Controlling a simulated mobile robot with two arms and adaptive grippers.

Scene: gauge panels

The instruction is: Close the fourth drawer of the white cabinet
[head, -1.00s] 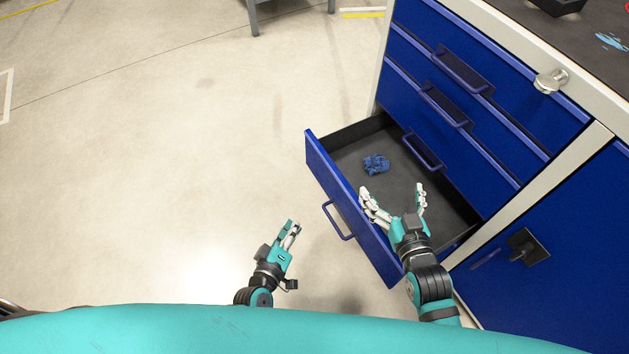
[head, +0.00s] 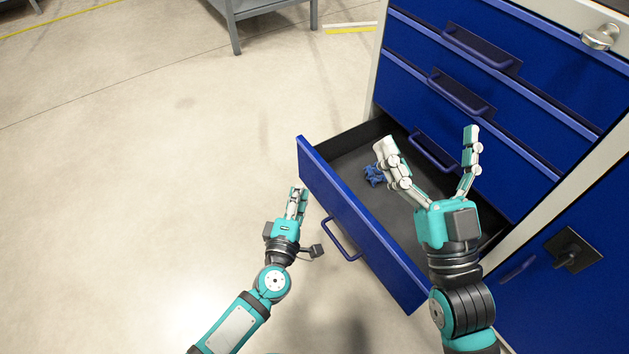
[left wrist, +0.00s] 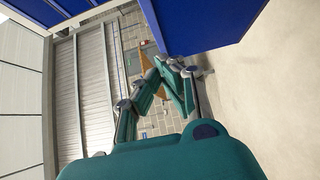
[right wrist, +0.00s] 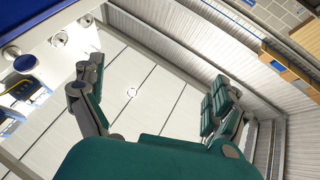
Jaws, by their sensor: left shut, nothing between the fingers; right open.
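The white cabinet (head: 612,166) has blue drawer fronts. Its lowest drawer of the stack (head: 345,215), the fourth, is pulled out, with a dark interior and a blue handle (head: 342,240) on its front. A small blue crumpled object (head: 374,175) lies inside it. My left gripper (head: 297,192) is shut and empty, just left of the drawer front; in the left wrist view its fingers (left wrist: 160,75) are near a blue panel. My right gripper (head: 428,150) is open and empty, appearing above the open drawer and hiding part of its inside; it also shows open in the right wrist view (right wrist: 150,85).
The upper blue drawers (head: 490,70) are shut. A blue door with a black latch (head: 572,250) is at the right. A grey table (head: 262,8) stands at the back. The floor (head: 130,180) left of the drawer is clear.

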